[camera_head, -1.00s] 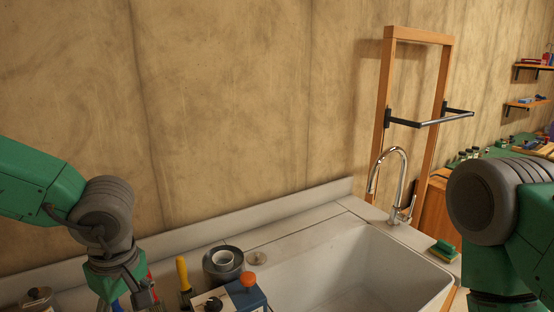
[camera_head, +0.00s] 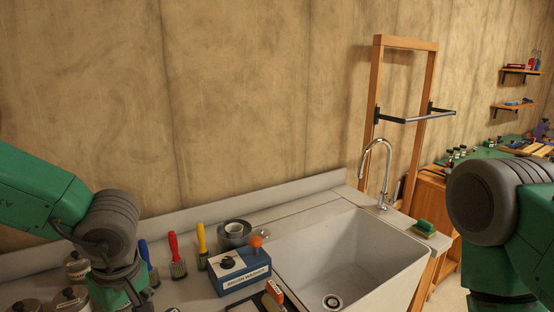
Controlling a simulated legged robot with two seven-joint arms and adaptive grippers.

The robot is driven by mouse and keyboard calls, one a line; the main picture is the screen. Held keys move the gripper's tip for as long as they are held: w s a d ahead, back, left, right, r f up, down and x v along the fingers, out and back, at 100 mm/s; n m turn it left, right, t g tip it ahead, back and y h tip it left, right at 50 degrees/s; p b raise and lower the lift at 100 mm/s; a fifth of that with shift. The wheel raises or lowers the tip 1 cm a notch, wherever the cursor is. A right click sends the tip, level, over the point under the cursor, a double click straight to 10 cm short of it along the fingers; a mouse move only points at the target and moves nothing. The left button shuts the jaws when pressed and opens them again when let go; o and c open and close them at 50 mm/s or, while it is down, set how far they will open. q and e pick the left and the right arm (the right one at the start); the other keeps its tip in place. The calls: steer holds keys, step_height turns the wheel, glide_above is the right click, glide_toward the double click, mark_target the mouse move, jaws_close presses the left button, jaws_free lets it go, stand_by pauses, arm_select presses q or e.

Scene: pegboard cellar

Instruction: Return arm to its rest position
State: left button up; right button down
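My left arm comes in from the left, and its green wrist hangs down over the left part of the worktop (camera_head: 185,288). The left gripper's fingers are below the picture's bottom edge, so I cannot see whether it holds anything. My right arm stands at the right edge with its grey joint and green links bent downward. Its gripper is out of the picture.
Near the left wrist stand metal jars (camera_head: 70,298), a red-handled brush (camera_head: 174,246) and a yellow-handled brush (camera_head: 202,240). A blue box (camera_head: 240,274) with an orange knob and grey pots (camera_head: 235,234) are beside the white sink (camera_head: 345,255). A green sponge (camera_head: 423,228) is right of the tap (camera_head: 385,175).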

arm_select(q)
steer(key=s+f+m, duration=0.1)
steer(key=f+m, duration=0.1)
steer(key=f, duration=0.3)
steer(key=s+a+f+m+t+y, duration=0.1)
steer(key=s+f, duration=0.1)
steer(key=f, duration=0.3)
steer(key=s+a+f+m+t, duration=0.1)
steer(key=f+m, duration=0.1)
steer(key=f, duration=0.4)
steer(key=shift+s+a+m+y, duration=0.1)
steer(key=shift+s+m+y, duration=0.2)
steer(key=s+f+m+g+h, duration=0.1)
steer(key=s+f+m, duration=0.15)
steer(key=s, duration=0.35)
steer(key=s+a+f+m+g+h, duration=0.1)
steer(key=s+f+m, duration=0.15)
steer(key=s, duration=0.35)
steer(key=s+f+m+g+h, duration=0.1)
steer(key=s+f, duration=0.3)
steer(key=s, duration=0.2)
step_height(320, 180, down, 16)
steer(key=w+d+m+b, duration=0.1)
steer(key=w+d+b, duration=0.1)
steer(key=b, duration=1.5)
steer(key=shift+m+t+b, duration=0.3)
arm_select(e)
step_height(320, 180, down, 18)
steer(key=d, duration=0.1)
steer(key=shift+w, duration=0.4)
